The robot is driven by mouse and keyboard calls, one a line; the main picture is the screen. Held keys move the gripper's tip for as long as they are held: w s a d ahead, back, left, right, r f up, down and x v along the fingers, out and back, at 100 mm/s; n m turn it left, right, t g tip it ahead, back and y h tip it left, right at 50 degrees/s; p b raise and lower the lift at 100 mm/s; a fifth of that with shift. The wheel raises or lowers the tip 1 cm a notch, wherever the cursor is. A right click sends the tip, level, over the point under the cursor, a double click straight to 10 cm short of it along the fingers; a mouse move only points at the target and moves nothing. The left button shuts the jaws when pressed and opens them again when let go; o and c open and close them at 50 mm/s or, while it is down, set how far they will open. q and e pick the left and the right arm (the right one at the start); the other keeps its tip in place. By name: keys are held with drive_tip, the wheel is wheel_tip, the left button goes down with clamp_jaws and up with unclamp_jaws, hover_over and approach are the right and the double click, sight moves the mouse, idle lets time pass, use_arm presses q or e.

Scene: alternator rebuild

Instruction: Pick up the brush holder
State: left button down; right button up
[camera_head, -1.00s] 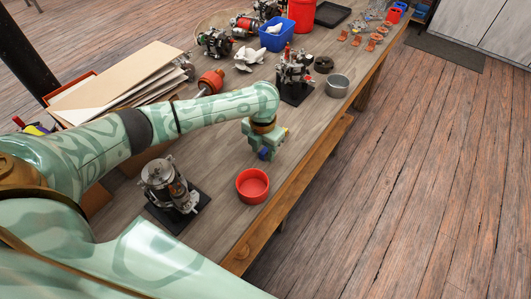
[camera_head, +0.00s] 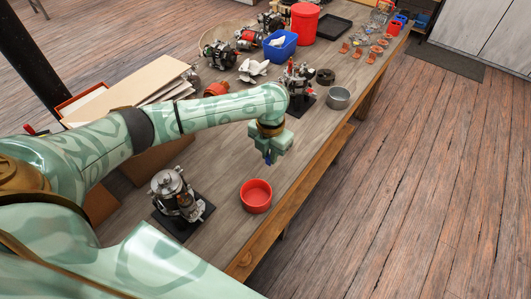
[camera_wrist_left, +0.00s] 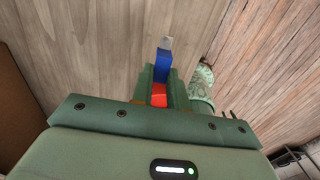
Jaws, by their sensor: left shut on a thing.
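My left gripper (camera_head: 270,154) is over the bench between the red bowl and the far alternator stand. Its jaws are shut on a small blue and red piece with a grey tip, which I take to be the brush holder (camera_wrist_left: 162,65). In the left wrist view the blue part and grey tip stick out past the fingers, and the red part sits between them. In the head view only a little blue (camera_head: 268,157) shows below the fingers. I cannot tell whether it touches the bench. My right gripper is not in view.
A red bowl (camera_head: 256,196) stands near the bench's front edge. An alternator on a black stand (camera_head: 178,197) is left of it. Behind are another alternator stand (camera_head: 297,84), a grey cup (camera_head: 338,98), a blue bin (camera_head: 280,46) and stacked boards (camera_head: 130,85). Bare bench surrounds the gripper.

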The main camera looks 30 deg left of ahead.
use_arm(q)
drive_tip(key=s+d+r+p, duration=0.4)
drive_tip(key=s+d+r, duration=0.3)
drive_tip(key=d, duration=0.2)
drive_tip(key=shift+d+r, duration=0.25)
drive_tip(key=shift+d, duration=0.1)
drive_tip(key=shift+w, duration=0.1)
